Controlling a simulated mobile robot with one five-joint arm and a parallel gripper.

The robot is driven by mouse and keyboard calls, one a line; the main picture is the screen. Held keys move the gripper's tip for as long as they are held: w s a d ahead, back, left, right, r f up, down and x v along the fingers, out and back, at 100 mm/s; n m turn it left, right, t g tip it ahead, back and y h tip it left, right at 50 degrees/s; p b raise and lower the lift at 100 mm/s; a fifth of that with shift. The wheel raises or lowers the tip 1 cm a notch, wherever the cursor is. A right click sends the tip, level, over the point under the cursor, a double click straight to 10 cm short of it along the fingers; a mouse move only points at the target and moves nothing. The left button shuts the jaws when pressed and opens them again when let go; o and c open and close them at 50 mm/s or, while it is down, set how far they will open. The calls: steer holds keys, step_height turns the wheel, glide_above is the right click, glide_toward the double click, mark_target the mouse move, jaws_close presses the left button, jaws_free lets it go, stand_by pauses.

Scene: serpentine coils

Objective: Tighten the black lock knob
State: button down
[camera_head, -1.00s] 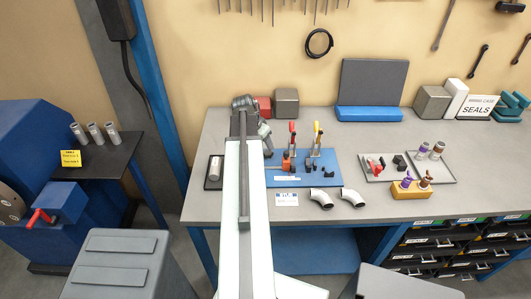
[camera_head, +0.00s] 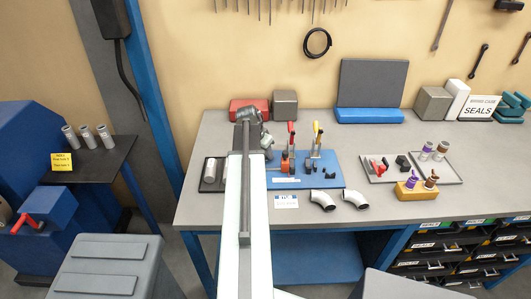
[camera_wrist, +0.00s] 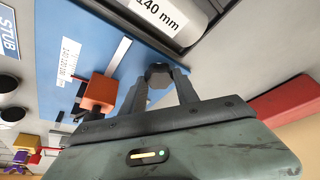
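The black lock knob (camera_wrist: 158,75) shows in the wrist view at the edge of the blue fixture plate (camera_wrist: 110,28). My gripper (camera_wrist: 161,84) has its two fingers apart, with the knob between or just beyond their tips. I cannot tell whether the fingers touch it. In the head view, the end of my arm is over the left side of the blue plate (camera_head: 333,180), and the knob cannot be made out there.
A grey cylinder marked 140 mm (camera_wrist: 168,18) lies in a dark tray beside the plate. An orange block (camera_wrist: 100,92) is near the left finger. Toggle clamps with a red handle (camera_head: 291,133) and a yellow handle (camera_head: 317,133) stand upright. Two pipe elbows (camera_head: 322,200) lie in front.

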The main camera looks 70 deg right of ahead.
steer(key=shift+m, duration=0.3)
steer(key=shift+w+d+m+g, duration=0.15)
steer(key=shift+m+g, duration=0.35)
steer(key=shift+m, duration=0.4)
steer(key=shift+m+g+y, duration=0.4)
steer(key=shift+m+y, duration=0.3)
steer(key=shift+m, duration=1)
steer(key=c, duration=0.9)
jaws_free()
steer(key=shift+r, duration=0.1)
steer(key=p+v, duration=0.7)
steer(key=shift+r, duration=0.25)
